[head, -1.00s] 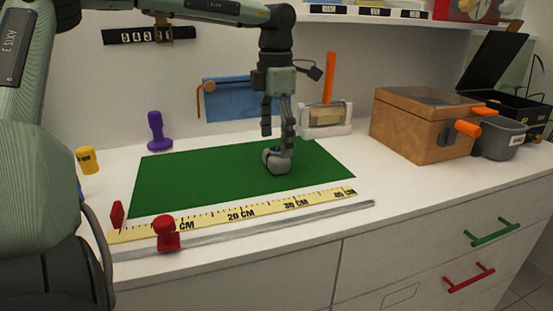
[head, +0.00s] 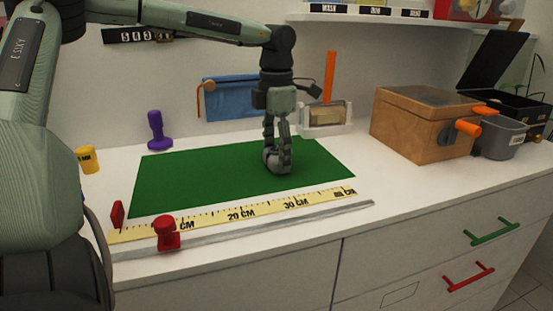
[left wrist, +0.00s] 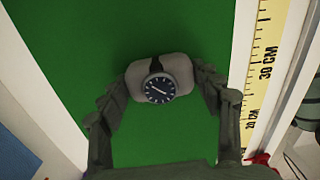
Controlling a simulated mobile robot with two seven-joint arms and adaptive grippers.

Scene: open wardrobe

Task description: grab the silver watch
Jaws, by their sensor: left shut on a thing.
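The silver watch (left wrist: 159,88) has a dark dial and a dark strap and sits around a grey cushion (left wrist: 182,68) on the green mat (head: 190,180). In the head view the watch and cushion (head: 272,160) are partly hidden by my left gripper (head: 278,165). The left gripper points down at the mat, with its fingers on either side of the cushion and watch. In the left wrist view the left gripper (left wrist: 160,98) is shut on them, one finger at each side. My right gripper is not in view.
A yellow ruler (head: 240,213) and a metal rail with a red knob (head: 166,232) run along the mat's front. A wooden box (head: 420,125) and grey bin (head: 500,140) stand at right. Purple (head: 157,132) and yellow (head: 88,160) objects stand at left. A shelf (head: 360,18) hangs above.

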